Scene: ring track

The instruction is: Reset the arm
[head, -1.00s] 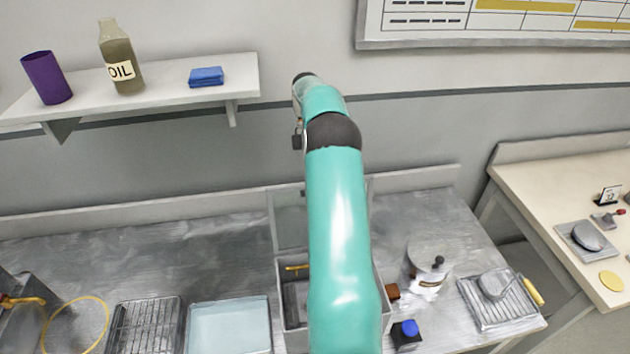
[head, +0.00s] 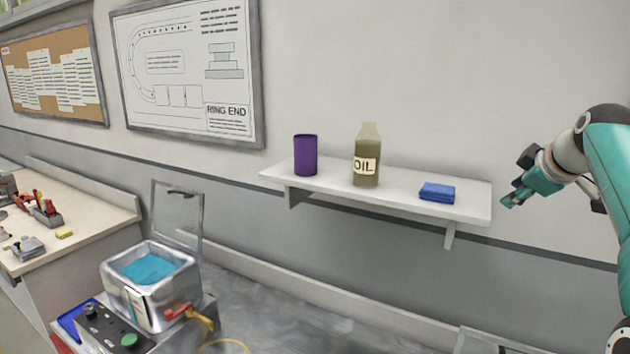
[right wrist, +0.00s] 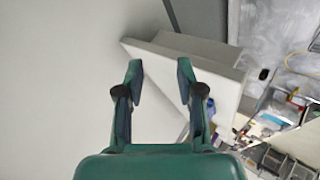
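My right arm (head: 610,150) is teal with dark joints and comes in at the right edge of the head view. My right gripper (head: 511,190) is raised in the air just right of the shelf's right end. In the right wrist view its two fingers (right wrist: 160,72) stand apart with nothing between them. My left arm and left gripper show in neither view.
The wall shelf (head: 400,197) holds a purple cup (head: 305,155), an oil bottle (head: 367,155) and a folded blue cloth (head: 437,192). Below left stands an open metal bath (head: 155,297) with blue liquid. The wall above the shelf is clear.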

